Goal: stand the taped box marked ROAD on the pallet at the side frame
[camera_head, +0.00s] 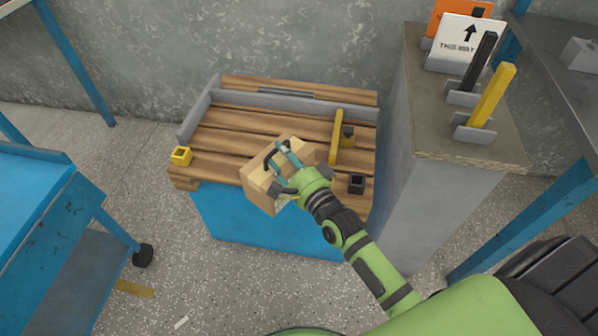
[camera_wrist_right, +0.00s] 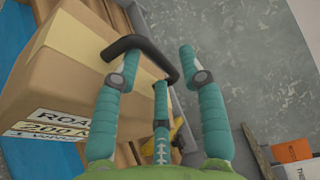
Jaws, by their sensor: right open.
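The taped cardboard box (camera_head: 259,191) is at the front middle of the slatted wooden pallet (camera_head: 225,145). In the wrist view the box (camera_wrist_right: 50,75) has a pale tape strip and a label reading ROAD (camera_wrist_right: 62,116). A black handle (camera_wrist_right: 128,43) rises from it. My right gripper (camera_head: 280,155) is over the box top. In the wrist view its teal fingers (camera_wrist_right: 160,75) are apart on either side of the handle, not closed on it. The grey side frame (camera_head: 200,113) runs along the pallet's left and back edges. My left gripper is not in view.
A yellow bar (camera_head: 336,137) with a dark block stands right of the box. A yellow block (camera_head: 181,156) and a black block (camera_head: 357,184) sit at the pallet's front corners. A grey cabinet (camera_head: 440,185) with signs stands at right. The pallet's left-middle slats are clear.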

